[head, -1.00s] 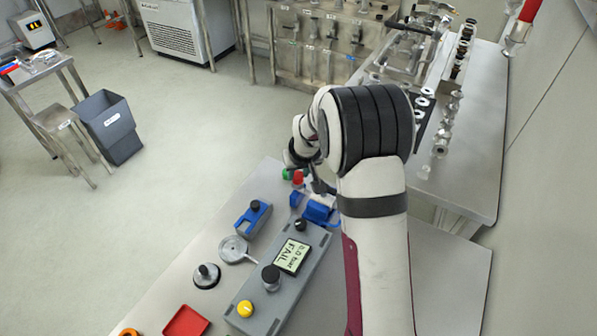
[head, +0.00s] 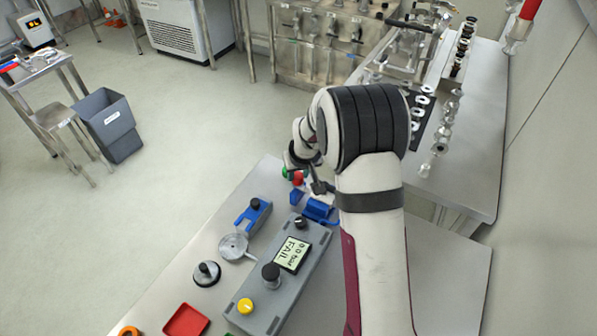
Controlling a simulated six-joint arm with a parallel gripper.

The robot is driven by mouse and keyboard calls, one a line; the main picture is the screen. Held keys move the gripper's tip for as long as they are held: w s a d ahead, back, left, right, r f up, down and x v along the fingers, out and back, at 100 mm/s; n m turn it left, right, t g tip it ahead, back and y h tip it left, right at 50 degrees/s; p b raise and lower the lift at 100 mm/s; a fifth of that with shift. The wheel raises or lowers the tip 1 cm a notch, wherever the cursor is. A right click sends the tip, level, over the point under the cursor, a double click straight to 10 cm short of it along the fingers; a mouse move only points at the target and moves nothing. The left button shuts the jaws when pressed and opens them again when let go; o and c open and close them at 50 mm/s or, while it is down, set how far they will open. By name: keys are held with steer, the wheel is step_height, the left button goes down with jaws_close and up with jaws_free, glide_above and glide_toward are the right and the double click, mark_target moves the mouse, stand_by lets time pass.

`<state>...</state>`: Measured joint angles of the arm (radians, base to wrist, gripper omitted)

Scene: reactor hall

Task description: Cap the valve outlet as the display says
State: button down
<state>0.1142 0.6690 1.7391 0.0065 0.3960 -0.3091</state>
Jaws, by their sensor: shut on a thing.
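The display (head: 292,255) on a grey box (head: 253,302) reads "0.0 bar" and "FAIL". My gripper (head: 320,188) is just beyond the box, partly hidden by my own arm. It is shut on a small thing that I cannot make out. A blue fixture (head: 319,210) lies close below it at the box's far end, and a smaller blue piece (head: 296,197) is left of it. A red part (head: 298,179) and a green part (head: 286,172) are just left of my gripper. I cannot pick out the valve outlet or a cap for certain.
A blue holder with a black knob (head: 253,214), a round metal dish (head: 233,246), a black-knobbed disc (head: 206,273) and a red tray (head: 186,322) lie left of the box. A side bench (head: 480,140) carries rows of metal fittings. A grey bin (head: 107,122) stands on the floor.

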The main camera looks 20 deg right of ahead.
steer(key=shift+f, duration=0.2)
stand_by(0.3)
jaws_free()
stand_by(0.4)
steer(key=shift+r, duration=3.5)
steer(key=s+a+r+m+g, duration=0.15)
steer(key=s+r, duration=0.25)
steer(key=s, duration=0.4)
steer(key=s+a+r+m+g, duration=0.1)
steer(key=s+a+r, duration=0.2)
steer(key=s, duration=0.4)
steer(key=s+a+m+g+y, duration=0.1)
steer(key=s+a, duration=0.1)
steer(key=s, duration=0.9)
steer(key=s+a+m+g, duration=0.1)
steer(key=s+a+m, duration=0.1)
steer(key=s, duration=0.9)
steer(key=shift+s+y, duration=0.25)
steer(key=shift+y, duration=0.15)
